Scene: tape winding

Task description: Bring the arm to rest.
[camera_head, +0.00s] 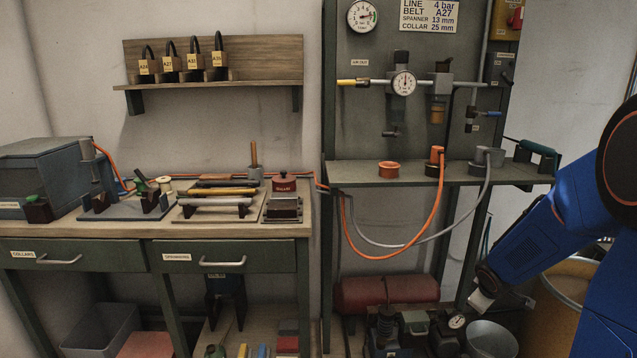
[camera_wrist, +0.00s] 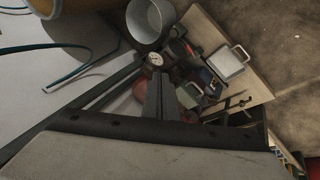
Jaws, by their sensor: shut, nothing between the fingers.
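My blue arm (camera_head: 540,230) comes in from the right edge of the head view. It slopes down and left, with its end low in front of the right-hand bench. In the wrist view my gripper (camera_wrist: 160,100) shows as two dark fingers side by side. They are shut and hold nothing. The fingers point toward a small gauge (camera_wrist: 156,59), a grey bucket (camera_wrist: 150,22) and a red tank on the floor. The fingers hide part of the red tank in that view. I cannot tell the exact gap between the fingers and these floor things.
The right bench top (camera_head: 350,176) carries an orange hose (camera_head: 428,225) and a grey hose that hang in loops below it. A tan drum (camera_head: 565,300) stands beside my arm at lower right. The left workbench (camera_head: 140,228) and padlock shelf (camera_head: 260,62) are far from the arm.

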